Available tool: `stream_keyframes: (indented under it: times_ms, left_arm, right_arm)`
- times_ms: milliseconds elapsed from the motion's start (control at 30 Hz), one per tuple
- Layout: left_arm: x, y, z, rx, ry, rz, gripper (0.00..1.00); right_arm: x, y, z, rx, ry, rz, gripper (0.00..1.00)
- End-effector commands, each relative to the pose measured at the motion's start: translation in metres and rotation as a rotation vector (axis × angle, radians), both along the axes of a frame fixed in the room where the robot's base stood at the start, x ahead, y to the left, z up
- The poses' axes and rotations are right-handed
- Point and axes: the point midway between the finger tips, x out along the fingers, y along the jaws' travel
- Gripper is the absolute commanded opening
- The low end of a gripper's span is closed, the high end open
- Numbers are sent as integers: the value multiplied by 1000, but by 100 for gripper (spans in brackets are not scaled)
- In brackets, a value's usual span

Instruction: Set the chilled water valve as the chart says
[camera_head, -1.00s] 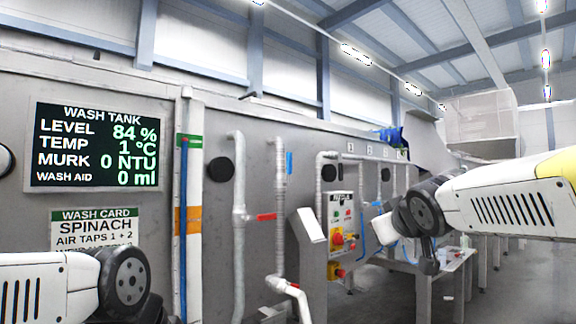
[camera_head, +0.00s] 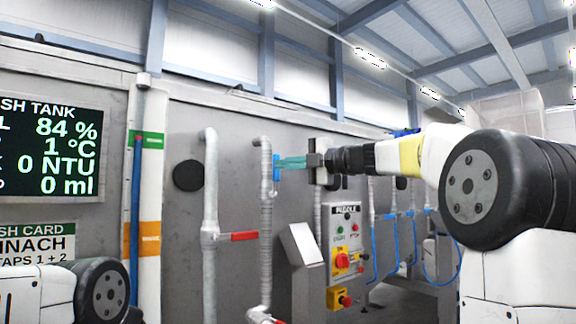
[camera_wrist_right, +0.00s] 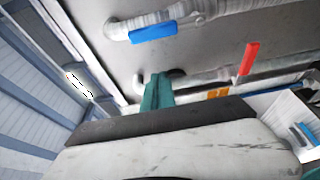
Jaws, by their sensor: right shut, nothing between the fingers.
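A blue valve handle (camera_head: 276,168) stands upright along a grey vertical pipe (camera_head: 264,215). In the right wrist view the blue handle (camera_wrist_right: 154,32) lies in line with its pipe. My right gripper (camera_head: 291,162) has teal fingers, shut and empty, pointing at the pipe just right of the blue handle. In the right wrist view the fingertips (camera_wrist_right: 157,80) appear apart from the handle. The wash tank display (camera_head: 50,150) shows 84 %, 1 °C, 0 NTU. My left gripper is out of view.
A red handle (camera_head: 238,236) sticks out sideways from the left pipe (camera_head: 209,190); it also shows in the right wrist view (camera_wrist_right: 249,58). A control panel (camera_head: 345,250) with a red knob stands right of the pipes. Blue hoses (camera_head: 376,245) hang farther right.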

Motion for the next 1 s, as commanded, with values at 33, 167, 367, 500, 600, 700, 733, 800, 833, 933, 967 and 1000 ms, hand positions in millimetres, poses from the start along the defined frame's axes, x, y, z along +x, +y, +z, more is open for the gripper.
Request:
stream_keyframes:
  times_ms: [33,167,367,500,600,700,733,800,833,933,967,1000]
  left_arm:
    - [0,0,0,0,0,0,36]
    - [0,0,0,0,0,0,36]
    - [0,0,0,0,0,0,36]
    - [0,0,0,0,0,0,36]
    - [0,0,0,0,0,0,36]
    - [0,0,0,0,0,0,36]
    - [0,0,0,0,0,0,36]
    - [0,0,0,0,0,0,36]
    - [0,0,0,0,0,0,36]
    - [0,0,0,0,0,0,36]
    - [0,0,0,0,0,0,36]
    - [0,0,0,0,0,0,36]
  right_arm:
    - [7,11,-1,0,2,4,0]
    - [23,35,0,2,1,3,0]
    - [47,42,0,3,0,-6,0]
    - [56,29,0,3,1,-3,0]
    - [60,23,0,3,1,-3,0]
    - [61,21,0,3,1,-2,0]
    - [61,21,0,3,1,-2,0]
    - [61,21,0,3,1,-2,0]
    - [61,21,0,3,1,-2,0]
    - [61,21,0,3,1,-2,0]
    - [61,21,0,3,1,-2,0]
    - [61,21,0,3,1,-2,0]
